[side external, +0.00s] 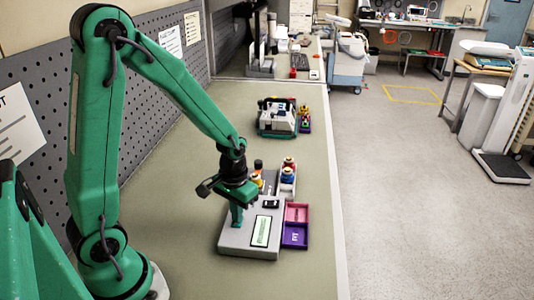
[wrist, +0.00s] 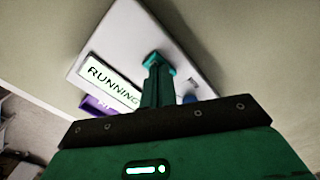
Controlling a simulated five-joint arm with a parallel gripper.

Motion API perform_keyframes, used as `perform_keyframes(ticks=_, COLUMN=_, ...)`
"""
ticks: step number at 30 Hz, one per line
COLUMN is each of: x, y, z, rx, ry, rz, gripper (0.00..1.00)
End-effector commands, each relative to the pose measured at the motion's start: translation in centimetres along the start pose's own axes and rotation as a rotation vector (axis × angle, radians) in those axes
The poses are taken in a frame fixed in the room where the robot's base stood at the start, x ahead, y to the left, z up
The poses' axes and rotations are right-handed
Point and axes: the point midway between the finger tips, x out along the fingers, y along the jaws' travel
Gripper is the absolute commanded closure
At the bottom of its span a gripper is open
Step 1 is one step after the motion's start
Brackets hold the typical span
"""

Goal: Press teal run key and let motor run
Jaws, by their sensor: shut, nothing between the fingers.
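The grey-white infusion pump (side external: 232,241) sits on the bench, with a pale display (side external: 261,231) on its top. In the wrist view the pump (wrist: 122,28) shows its display (wrist: 108,82) reading "RUNNING". My gripper (side external: 237,222) is shut and empty, pointing down over the pump's top, left of the display. In the wrist view its fingertips (wrist: 157,62) meet the pump's face beside the display.
A pink tray (side external: 296,213) and a purple tray (side external: 295,236) lie right of the pump. Capped vials (side external: 288,172) stand behind it. Another device (side external: 277,117) stands farther back. A pegboard wall (side external: 140,110) lines the left. The bench between is clear.

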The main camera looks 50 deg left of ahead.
Motion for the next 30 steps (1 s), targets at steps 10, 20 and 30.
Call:
perform_keyframes(ticks=10, x=-0.5, y=0.0, z=-0.1, rx=0.0, ry=0.002, rz=0.0, gripper=1.0)
perform_keyframes(ticks=20, x=-2.3, y=0.0, z=-0.1, rx=0.0, ry=0.003, rz=0.0, gripper=1.0)
perform_keyframes(ticks=30, x=-4.2, y=0.0, z=-0.1, rx=0.0, ry=0.002, rz=0.0, gripper=1.0)
